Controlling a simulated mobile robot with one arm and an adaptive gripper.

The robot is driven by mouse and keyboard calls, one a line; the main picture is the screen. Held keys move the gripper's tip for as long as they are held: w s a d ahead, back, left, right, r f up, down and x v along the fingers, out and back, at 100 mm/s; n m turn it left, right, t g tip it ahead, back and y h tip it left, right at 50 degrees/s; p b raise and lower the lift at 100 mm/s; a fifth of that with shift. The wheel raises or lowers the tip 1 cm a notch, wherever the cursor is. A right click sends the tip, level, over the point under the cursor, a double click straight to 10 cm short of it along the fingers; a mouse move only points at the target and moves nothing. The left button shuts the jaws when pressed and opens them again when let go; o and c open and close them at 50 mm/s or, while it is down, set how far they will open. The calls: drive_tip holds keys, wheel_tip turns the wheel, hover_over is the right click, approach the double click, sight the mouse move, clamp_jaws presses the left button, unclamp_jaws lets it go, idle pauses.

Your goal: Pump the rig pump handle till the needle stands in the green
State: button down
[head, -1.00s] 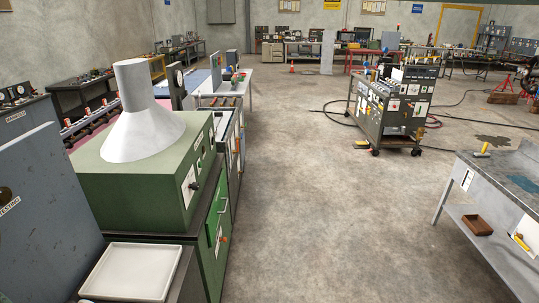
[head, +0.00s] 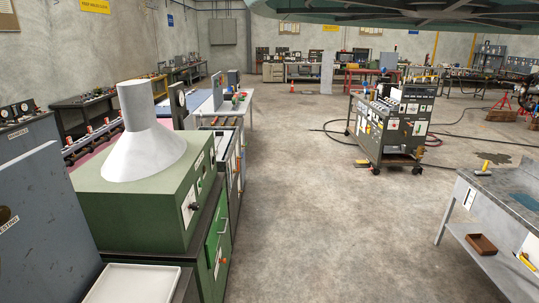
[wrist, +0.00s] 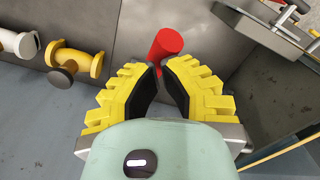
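In the wrist view a red cylindrical grip (wrist: 165,44), which may be the pump handle, stands just beyond the tips of my gripper (wrist: 159,68). The yellow fingers with black pads come close together at the tips. The lower end of the red piece shows at the narrow gap between them. I cannot tell whether the pads touch it. My gripper does not show in the head view. No needle or green band can be made out; a round dial (head: 181,97) behind the green machine in the head view is too small to read.
In the wrist view yellow flanged fittings (wrist: 75,62) stick out at left, and a grey tray-like surface (wrist: 275,30) lies at upper right. In the head view a green machine with a white cone (head: 145,130) stands at left, a wheeled cart (head: 390,130) at right. Floor between is clear.

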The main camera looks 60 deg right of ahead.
drive_tip(key=shift+f, duration=0.1)
wheel_tip(320, 180, down, 13)
drive_tip(key=b, duration=1.3)
wheel_tip(320, 180, up, 13)
drive_tip(key=p, duration=0.7)
drive_tip(key=shift+s, duration=0.1)
